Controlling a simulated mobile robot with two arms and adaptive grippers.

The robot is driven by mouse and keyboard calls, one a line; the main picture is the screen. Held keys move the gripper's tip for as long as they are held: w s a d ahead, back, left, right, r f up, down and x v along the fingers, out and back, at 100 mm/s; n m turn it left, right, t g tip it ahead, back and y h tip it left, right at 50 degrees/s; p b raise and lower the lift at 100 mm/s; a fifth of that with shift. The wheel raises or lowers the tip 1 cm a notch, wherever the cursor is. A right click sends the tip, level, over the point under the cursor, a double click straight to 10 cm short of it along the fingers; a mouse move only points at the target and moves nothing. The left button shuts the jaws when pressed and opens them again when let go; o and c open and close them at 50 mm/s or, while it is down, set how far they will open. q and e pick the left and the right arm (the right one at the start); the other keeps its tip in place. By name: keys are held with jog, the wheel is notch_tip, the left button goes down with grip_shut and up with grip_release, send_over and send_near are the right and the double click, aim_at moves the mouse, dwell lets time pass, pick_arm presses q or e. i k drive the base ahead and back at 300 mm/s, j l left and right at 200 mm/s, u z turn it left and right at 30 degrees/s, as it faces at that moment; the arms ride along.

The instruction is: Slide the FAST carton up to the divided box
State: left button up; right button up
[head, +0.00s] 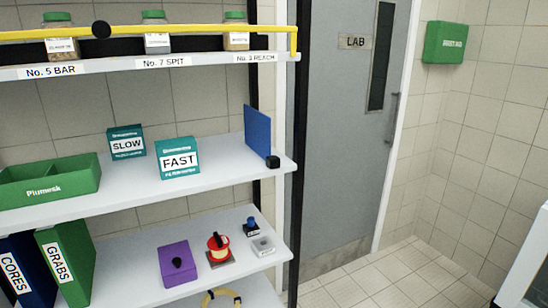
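The FAST carton (178,160) is a teal box with a white label. It stands upright on the middle shelf (222,158), near the shelf's front. The divided box (62,184) is a green open box marked Plumesk at the left end of the same shelf, with a divider inside. A clear stretch of shelf lies between the carton and the box, so they are apart. The SLOW carton (127,143) stands further back, between them in the picture. Neither of my grippers shows in the head view.
A blue upright panel (257,131) and a small black block (272,162) stand at the shelf's right end. A yellow rail (200,31) runs along the upper shelf before several jars. Below are binders (66,262) and a purple box (180,263). A grey door (348,130) is at right.

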aim_at(177, 158)
jog(key=l+z, duration=0.1)
jog(key=l, duration=0.55)
jog(key=i+l, duration=0.15)
jog(key=l, duration=0.5)
jog(key=k+l+z, duration=0.05)
